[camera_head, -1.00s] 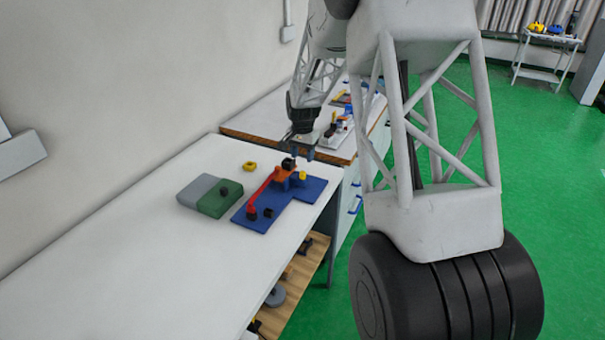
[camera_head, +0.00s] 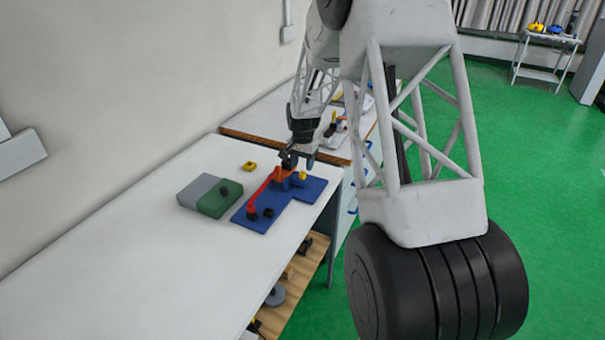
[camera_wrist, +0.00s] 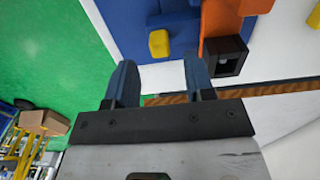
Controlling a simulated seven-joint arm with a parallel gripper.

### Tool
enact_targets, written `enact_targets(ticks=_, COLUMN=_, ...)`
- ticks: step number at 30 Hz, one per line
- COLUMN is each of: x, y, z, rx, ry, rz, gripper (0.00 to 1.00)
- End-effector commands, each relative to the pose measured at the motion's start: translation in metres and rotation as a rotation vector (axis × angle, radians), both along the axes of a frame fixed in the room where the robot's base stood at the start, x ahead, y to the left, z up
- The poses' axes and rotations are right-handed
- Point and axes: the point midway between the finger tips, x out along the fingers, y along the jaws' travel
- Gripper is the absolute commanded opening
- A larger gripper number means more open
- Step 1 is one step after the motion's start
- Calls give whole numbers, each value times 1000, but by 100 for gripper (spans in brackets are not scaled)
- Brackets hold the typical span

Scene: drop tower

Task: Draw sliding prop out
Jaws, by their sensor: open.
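The drop tower stands on a blue base plate (camera_head: 252,222) on the white table. It has an orange upright (camera_head: 282,175), a red sloping bar (camera_head: 262,187) and a small yellow block (camera_head: 302,177) at its right side. In the wrist view the yellow block (camera_wrist: 159,43) juts from a blue part beside the orange piece (camera_wrist: 222,18), with a hollow black box (camera_wrist: 228,58) to its right. I cannot tell for sure which part is the sliding prop. My gripper (camera_wrist: 160,80) is open and empty, its blue fingers apart from the yellow block. In the head view it hangs just above the tower.
A second table (camera_head: 245,125) with parts adjoins behind. The near white table top is clear.

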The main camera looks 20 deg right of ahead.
Motion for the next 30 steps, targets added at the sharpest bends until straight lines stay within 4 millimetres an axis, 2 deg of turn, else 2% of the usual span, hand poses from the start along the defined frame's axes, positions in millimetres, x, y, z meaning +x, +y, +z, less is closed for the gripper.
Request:
enact_targets(ticks=3, x=-1, y=0, z=-17, rx=1, ry=4, rz=0, gripper=49)
enact_targets(ticks=10, x=0, y=0, z=-38, rx=1, ry=2, rz=0, gripper=49)
enact_targets(ticks=23, x=0, y=0, z=-45, rx=0, ry=0, rz=0, gripper=49)
enact_targets(ticks=26, x=0, y=0, z=-45, rx=0, ry=0, rz=0, gripper=37)
enact_targets(ticks=30, x=0, y=0, z=-45, rx=0, ry=0, rz=0, gripper=15)
